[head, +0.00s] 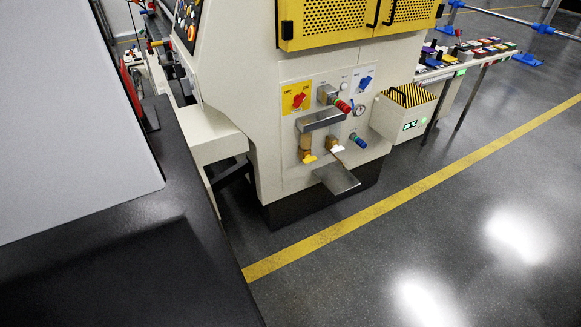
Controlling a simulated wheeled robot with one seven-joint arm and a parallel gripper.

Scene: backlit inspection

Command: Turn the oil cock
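A cream machine (237,110) stands in the middle of the head view, with a fittings panel low on its front. On the panel are a brass fitting with a yellow lever (308,157), a brass fitting with a white lever (336,147), a red-ended handle (342,106) and a blue-ended handle (358,140). A red knob (299,100) sits on a yellow plate, and a blue knob (365,82) on a pale plate. I cannot tell which is the oil cock; labels are too small to read. My gripper is not in view.
A metal tray (338,179) juts out below the fittings, and a metal ledge (319,120) above them. A striped-top box (403,112) projects at the right.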

